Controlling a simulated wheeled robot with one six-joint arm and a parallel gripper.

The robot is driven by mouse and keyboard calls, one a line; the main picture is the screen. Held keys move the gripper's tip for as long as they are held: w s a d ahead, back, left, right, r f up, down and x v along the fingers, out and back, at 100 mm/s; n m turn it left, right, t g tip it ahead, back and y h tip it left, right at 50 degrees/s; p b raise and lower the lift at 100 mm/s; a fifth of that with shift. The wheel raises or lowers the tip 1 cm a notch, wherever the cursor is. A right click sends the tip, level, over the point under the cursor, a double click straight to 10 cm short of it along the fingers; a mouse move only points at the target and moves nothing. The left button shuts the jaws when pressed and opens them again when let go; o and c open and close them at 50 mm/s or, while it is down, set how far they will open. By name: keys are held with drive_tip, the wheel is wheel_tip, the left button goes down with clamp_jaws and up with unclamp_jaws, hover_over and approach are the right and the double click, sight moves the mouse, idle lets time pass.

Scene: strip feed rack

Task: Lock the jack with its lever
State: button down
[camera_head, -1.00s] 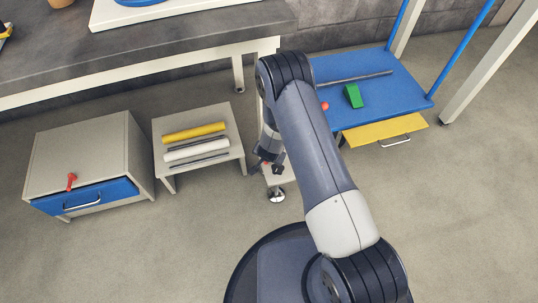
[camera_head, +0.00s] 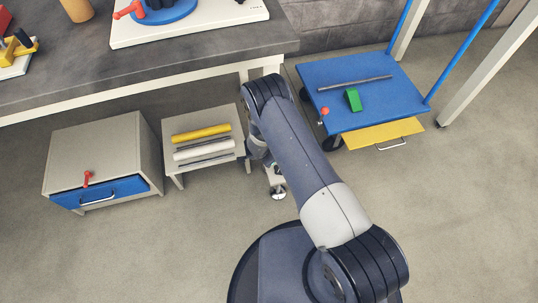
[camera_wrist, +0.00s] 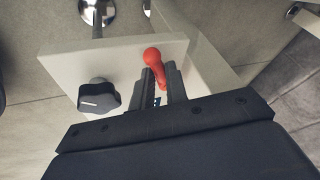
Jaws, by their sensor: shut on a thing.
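The jack's pale bracket (camera_wrist: 105,62) shows in the wrist view, with a red lever (camera_wrist: 152,58) and a black knob (camera_wrist: 99,97) on it. The jack's metal foot (camera_wrist: 97,13) is at the top left of that view. My gripper (camera_wrist: 166,75) is shut on the red lever, which lies between its two dark fingers with its round end sticking out. In the head view the jack's foot (camera_head: 278,193) stands on the floor below the bench corner. My arm hides the gripper and lever there.
A low stand (camera_head: 226,159) with yellow and white rolls is left of the jack. A cabinet (camera_head: 100,150) with a blue drawer is further left. A blue cart (camera_head: 310,76) with a yellow drawer is at the right. The bench (camera_head: 200,35) overhangs. The front floor is clear.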

drive_tip(key=m+b, duration=0.1)
drive_tip(key=w+m+h+b, duration=0.1)
drive_tip(key=m, duration=0.1)
drive_tip(key=shift+a+f+g, duration=0.1)
drive_tip(key=shift+a+g, duration=0.2)
drive_tip(key=shift+a, duration=0.1)
drive_tip(key=shift+w+m+g+h+b, duration=0.1)
drive_tip(key=shift+m+g+h+b, duration=0.2)
drive_tip(key=shift+m+b, duration=0.45)
drive_tip(key=shift+m, duration=0.25)
drive_tip(key=c, duration=1.7)
unclamp_jaws()
drive_tip(key=p+v, duration=0.3)
drive_tip(key=v, duration=0.8)
